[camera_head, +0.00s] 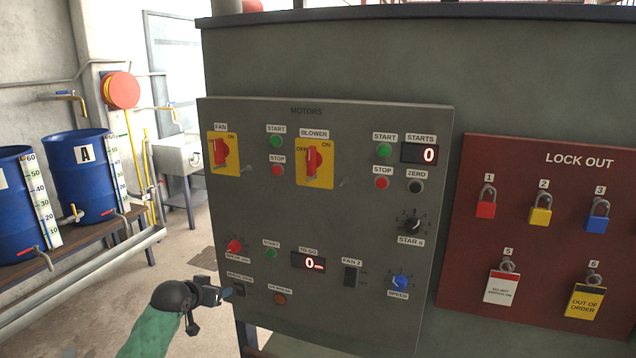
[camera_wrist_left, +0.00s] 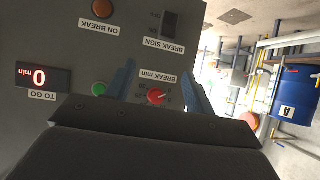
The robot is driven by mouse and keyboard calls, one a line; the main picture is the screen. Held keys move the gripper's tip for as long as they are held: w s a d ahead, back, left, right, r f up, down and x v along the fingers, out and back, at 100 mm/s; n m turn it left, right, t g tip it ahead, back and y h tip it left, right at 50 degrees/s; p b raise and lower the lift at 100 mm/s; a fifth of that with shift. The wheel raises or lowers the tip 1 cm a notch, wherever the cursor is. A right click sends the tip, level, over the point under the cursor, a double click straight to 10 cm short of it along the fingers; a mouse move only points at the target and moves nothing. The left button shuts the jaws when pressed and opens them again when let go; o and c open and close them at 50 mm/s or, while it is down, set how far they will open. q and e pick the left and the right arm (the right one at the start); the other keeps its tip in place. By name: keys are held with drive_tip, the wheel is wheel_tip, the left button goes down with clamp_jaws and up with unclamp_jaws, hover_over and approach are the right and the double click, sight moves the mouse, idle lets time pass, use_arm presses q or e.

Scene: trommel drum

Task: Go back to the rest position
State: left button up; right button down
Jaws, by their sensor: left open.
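My left gripper (camera_head: 222,292) is in front of the lower left corner of the grey motor panel (camera_head: 345,225), near the break sign switch. It is open and empty. In the left wrist view its two fingers (camera_wrist_left: 160,82) stand apart, with the red break min knob (camera_wrist_left: 157,97) showing between them. That knob (camera_head: 235,246) is above the gripper in the head view. I cannot tell whether the fingers touch the panel. My right gripper is not in view.
A red lock-out board (camera_head: 465,270) with several padlocks stands to the right. Blue drums (camera_head: 82,170) sit on a bench at the left, behind a grey pipe (camera_head: 100,262). A sink (camera_head: 178,155) is farther back. Open floor (camera_head: 180,245) lies between bench and panel.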

use_arm(q)
drive_tip(key=s+d+f+g, duration=0.3)
drive_tip(key=s+f, duration=0.6)
drive_tip(key=s, duration=0.8)
drive_tip(key=s+d+f+g+y, duration=0.1)
drive_tip(key=s+d+f+g, duration=0.2)
drive_tip(key=s, duration=1.5)
drive_tip(key=s+d+f+g, duration=0.4)
drive_tip(key=s+d+f, duration=0.3)
drive_tip(key=s+f, duration=0.8)
drive_tip(key=shift+s+d+f+n+y, duration=0.15)
drive_tip(key=shift+s+f+n+y, duration=0.2)
drive_tip(key=shift+s, duration=0.85)
